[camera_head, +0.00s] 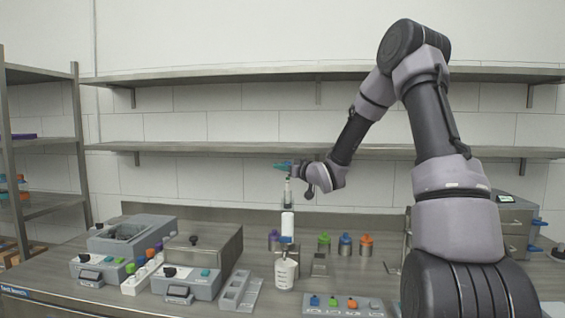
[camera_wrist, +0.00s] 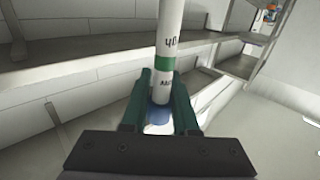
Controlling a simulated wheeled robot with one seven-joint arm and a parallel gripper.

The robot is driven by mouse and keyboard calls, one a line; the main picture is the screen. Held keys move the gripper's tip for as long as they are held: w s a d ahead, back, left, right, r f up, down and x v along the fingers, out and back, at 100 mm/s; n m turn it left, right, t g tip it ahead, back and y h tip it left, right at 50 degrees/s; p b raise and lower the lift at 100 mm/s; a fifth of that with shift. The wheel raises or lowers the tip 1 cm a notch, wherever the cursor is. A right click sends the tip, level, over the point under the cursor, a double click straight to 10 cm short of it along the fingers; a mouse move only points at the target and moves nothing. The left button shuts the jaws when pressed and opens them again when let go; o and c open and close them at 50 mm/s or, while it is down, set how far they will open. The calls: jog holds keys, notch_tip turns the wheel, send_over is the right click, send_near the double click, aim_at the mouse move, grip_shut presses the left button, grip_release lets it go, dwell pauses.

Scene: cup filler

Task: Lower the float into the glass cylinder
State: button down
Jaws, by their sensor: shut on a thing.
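The float shows in the wrist view as a white stem (camera_wrist: 168,38) with printed marks and a green band, upright between the green fingers of my gripper (camera_wrist: 160,105). A blue round part shows at the stem's lower end; I cannot tell whether it belongs to the float. In the head view my gripper (camera_head: 283,165) is high above the bench, with a slim pale upright piece (camera_head: 288,192) just below it. A white upright body (camera_head: 287,224) and a white bottle (camera_head: 286,272) stand lower in the same line. I cannot make out the glass cylinder clearly.
Colored small containers (camera_head: 345,243) stand behind and right of the bottle. A button panel (camera_head: 343,305), a grey compartment tray (camera_head: 240,291) and grey devices (camera_head: 188,281) are on the bench. A wall shelf (camera_head: 230,147) runs behind my gripper, near its height.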

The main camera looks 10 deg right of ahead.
notch_tip(320, 180, down, 6)
dwell(0.7)
jog(key=shift+f, duration=0.1)
